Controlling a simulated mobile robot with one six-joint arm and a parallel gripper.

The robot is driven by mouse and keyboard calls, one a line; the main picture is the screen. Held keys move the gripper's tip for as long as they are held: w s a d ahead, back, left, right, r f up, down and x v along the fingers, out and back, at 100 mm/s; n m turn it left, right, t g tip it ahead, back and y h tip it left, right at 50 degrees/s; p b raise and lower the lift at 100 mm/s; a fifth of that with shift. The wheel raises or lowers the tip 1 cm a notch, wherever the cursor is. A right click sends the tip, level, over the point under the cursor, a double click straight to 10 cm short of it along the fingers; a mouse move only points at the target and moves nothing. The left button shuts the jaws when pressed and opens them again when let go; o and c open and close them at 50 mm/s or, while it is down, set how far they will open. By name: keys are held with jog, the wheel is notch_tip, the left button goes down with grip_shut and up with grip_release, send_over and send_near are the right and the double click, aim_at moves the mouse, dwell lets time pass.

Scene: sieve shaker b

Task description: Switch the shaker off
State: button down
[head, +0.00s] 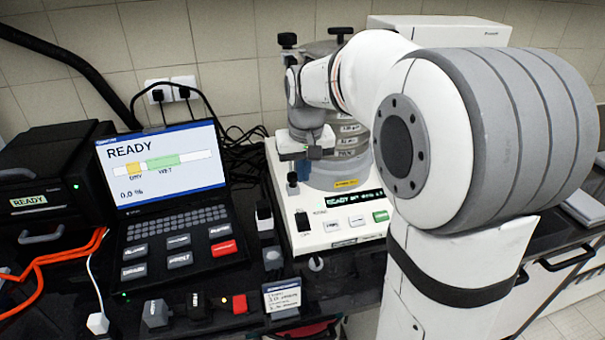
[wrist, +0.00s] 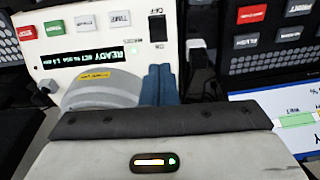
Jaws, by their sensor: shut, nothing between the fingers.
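The shaker (head: 326,238) is a cream box with a stack of metal sieves (head: 345,165) on top. Its display (head: 352,198) is lit and begins with READY. A black rocker switch (head: 303,222) sits at the front left of its panel. The switch also shows in the wrist view (wrist: 158,31), between the OFF and ON labels; I cannot tell which side is pressed. My gripper (head: 292,184) is shut and empty, pointing down above the shaker's left side, behind the switch. Its blue fingers (wrist: 160,85) show just below the switch in the wrist view, without visibly touching it.
Beside the switch are several panel buttons, including a green one (head: 380,216). A laptop (head: 160,170) reading READY stands to the left. A black device (head: 50,200) stands farther left. Cables, plugs and a small label stand (head: 281,298) crowd the bench front. My arm hides the right side.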

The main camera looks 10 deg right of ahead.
jog(key=s+f, duration=0.2)
jog(key=s, duration=0.9)
jog(key=s+f+t, duration=0.1)
jog(key=s+f, duration=0.1)
jog(key=s, duration=0.8)
jog(key=shift+s, duration=0.4)
jog(key=shift+a, duration=0.15)
jog(key=shift+a, duration=0.1)
